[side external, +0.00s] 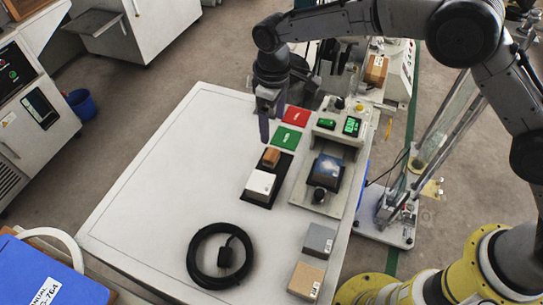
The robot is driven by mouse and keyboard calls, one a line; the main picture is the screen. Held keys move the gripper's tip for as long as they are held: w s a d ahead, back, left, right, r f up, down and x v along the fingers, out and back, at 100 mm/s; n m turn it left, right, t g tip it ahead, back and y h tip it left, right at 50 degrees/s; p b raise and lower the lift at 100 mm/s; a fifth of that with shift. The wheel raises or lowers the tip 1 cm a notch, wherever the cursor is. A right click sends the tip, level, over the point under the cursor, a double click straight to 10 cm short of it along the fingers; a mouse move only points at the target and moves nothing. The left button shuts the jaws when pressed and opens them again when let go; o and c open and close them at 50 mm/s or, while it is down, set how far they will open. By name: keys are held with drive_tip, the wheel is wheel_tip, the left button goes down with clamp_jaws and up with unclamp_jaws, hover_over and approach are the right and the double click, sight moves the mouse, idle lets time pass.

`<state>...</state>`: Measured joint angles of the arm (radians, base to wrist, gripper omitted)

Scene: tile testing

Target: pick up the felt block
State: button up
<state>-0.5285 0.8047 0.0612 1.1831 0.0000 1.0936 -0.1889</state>
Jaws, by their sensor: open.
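Several blocks are on the white table (160,180), and I cannot tell for certain which is felt. A grey block (320,239) with a small label sits at the right front of the table. A tan block (305,281) with a label sits just in front of it. A white block (260,184) and a small brown block (271,157) rest on a black mat (281,172) near the middle right. My gripper (268,125) points down above the table's back edge, behind the brown block, open and apart from all the blocks.
A red card (297,116) and a green card (286,139) lie near my gripper. A testing machine (340,150) with a green display stands to their right. A coiled black cable (222,257) lies at the front. The table's left half is clear.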

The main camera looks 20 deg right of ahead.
sight(271, 154)
wheel_tip(271, 154, down, 8)
drive_tip(key=shift+f, duration=0.1)
drive_tip(key=shift+w+a+f, duration=0.1)
drive_tip(key=shift+w+f, duration=0.05)
drive_tip(key=shift+f, duration=1.1)
drive_tip(key=shift+w+f, duration=0.1)
drive_tip(key=shift+f, duration=1.1)
drive_tip(key=c, duration=1.4)
drive_tip(key=shift+r, duration=0.15)
drive_tip(key=shift+c, duration=0.2)
drive_tip(key=shift+r, duration=0.2)
drive_tip(key=r, duration=0.3)
drive_tip(key=shift+s+r, duration=0.1)
drive_tip(key=shift+s, duration=0.1)
drive_tip(key=s+d+r, duration=0.7)
drive_tip(key=s+r, duration=0.2)
drive_tip(key=s, duration=0.2)
drive_tip(key=shift+s, duration=0.35)
